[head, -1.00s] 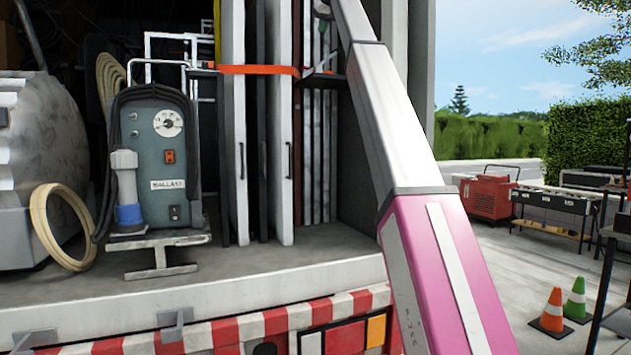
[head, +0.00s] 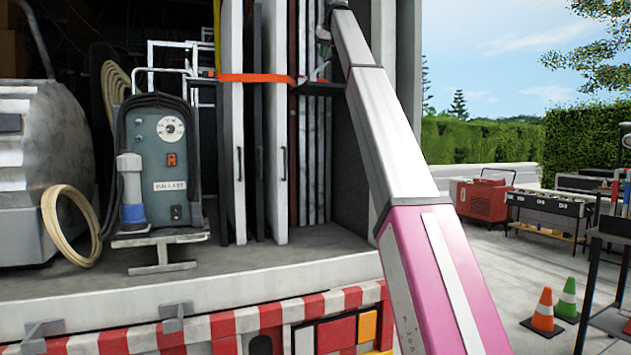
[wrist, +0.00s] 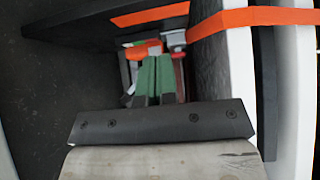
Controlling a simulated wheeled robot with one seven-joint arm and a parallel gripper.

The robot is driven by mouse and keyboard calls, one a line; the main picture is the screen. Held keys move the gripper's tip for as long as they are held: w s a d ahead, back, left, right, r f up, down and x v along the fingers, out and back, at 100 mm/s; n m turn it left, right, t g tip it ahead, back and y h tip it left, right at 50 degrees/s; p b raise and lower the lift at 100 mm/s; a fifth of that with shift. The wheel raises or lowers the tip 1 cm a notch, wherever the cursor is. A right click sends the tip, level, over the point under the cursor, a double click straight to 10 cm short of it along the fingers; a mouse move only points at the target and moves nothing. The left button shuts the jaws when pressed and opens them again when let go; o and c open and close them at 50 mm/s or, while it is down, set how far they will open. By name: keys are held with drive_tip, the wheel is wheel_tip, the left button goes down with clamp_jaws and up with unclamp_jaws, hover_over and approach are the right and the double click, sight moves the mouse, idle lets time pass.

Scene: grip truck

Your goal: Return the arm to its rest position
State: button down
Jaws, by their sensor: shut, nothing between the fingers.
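My arm crosses the head view, pink below and silver above, reaching up and forward to the open truck bay. My gripper is at the top edge of the head view, mostly cut off and too small to read there. In the wrist view my gripper (wrist: 156,62) shows two green fingers side by side beyond a dark bar. They are shut with nothing between them. Upright panels (head: 278,150) stand in the truck behind an orange strap (head: 255,73), close to the arm's far end. The strap also shows in the wrist view (wrist: 255,18), beside a white panel (wrist: 240,75).
A grey ballast unit (head: 160,165) stands on the truck floor (head: 110,283), left of the panels, near a coiled hose (head: 62,228). Outside at right are a red machine (head: 484,198), an orange cone (head: 545,308), a green cone (head: 568,297) and a dark stand (head: 608,285).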

drive_tip(key=w+d+f+m+g+h, duration=0.1)
drive_tip(key=d+f, duration=0.2)
drive_tip(key=f, duration=2.2)
drive_tip(key=d+f+m+g, duration=0.1)
drive_tip(key=d+f+g, duration=0.1)
drive_tip(key=f, duration=2.3)
drive_tip(key=s+d+f+h, duration=0.1)
drive_tip(key=s+d+f, duration=0.15)
drive_tip(key=f, duration=0.75)
drive_tip(key=s+d+f, duration=0.1)
drive_tip(key=s+f, duration=0.3)
drive_tip(key=f, duration=0.6)
drive_tip(key=s+d+f+m+g, duration=0.1)
drive_tip(key=s+d+f, duration=0.1)
drive_tip(key=s+f, duration=0.9)
drive_tip(key=s+d+f+g, duration=0.2)
drive_tip(key=s+f, duration=0.5)
drive_tip(key=f, duration=0.8)
drive_tip(key=s+d+f+g, duration=0.1)
drive_tip(key=s+f, duration=0.6)
drive_tip(key=s, duration=0.5)
drive_tip(key=s+d+f+m+g+h, duration=0.1)
drive_tip(key=s+d+f, duration=0.1)
drive_tip(key=s+f, duration=0.6)
drive_tip(key=s, duration=0.3)
drive_tip(key=shift+s+f, duration=0.2)
drive_tip(key=shift+s, duration=0.2)
